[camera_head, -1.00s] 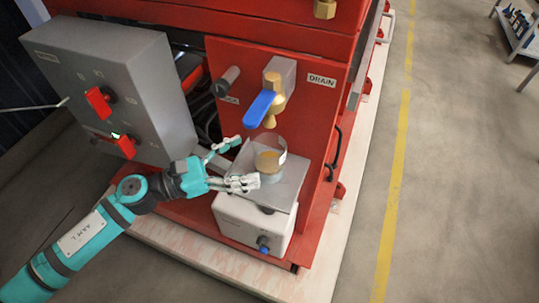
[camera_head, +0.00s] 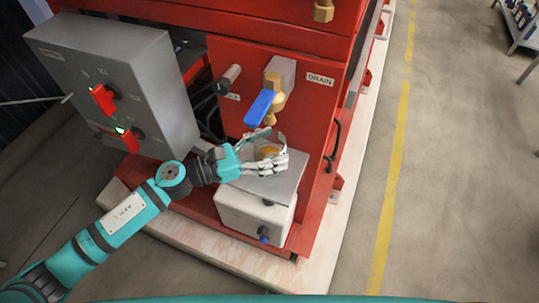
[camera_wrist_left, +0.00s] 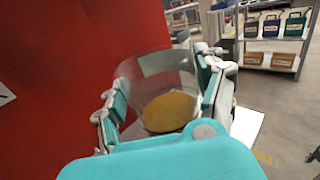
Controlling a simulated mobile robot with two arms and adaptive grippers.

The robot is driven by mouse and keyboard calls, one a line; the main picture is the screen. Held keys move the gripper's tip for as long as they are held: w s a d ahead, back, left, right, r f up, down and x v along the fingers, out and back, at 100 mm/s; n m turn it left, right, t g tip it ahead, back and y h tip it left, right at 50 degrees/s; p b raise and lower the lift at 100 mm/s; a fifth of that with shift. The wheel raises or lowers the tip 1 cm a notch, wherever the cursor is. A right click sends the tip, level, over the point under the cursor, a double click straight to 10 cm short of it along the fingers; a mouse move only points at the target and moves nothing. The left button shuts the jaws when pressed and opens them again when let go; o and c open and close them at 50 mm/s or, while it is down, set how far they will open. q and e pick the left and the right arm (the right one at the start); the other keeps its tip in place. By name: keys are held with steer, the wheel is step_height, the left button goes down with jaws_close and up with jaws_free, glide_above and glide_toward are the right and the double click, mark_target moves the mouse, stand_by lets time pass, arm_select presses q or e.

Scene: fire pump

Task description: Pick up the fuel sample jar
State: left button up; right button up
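The fuel sample jar (camera_head: 270,152) is a clear glass vessel with amber fuel in its lower part. It stands below the brass drain valve, over the grey plate (camera_head: 287,188). In the left wrist view the jar (camera_wrist_left: 168,110) sits between my fingers, tilted in the picture. My left gripper (camera_head: 273,150) reaches around the jar from the left, one finger on the near side and one on the far side. The fingers lie very close to the glass; whether they press on it I cannot tell. The near finger hides the jar's lower part and base. My right gripper is out of view.
The drain valve (camera_head: 274,88) with its blue lever (camera_head: 259,107) hangs just above the jar. A grey control box (camera_head: 120,85) with red switches stands at left. A white box (camera_head: 254,214) is under the plate. A black handle (camera_head: 333,145) is at right, with open floor beyond.

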arm_select(q)
steer(key=shift+r, duration=0.1)
steer(key=c, duration=1)
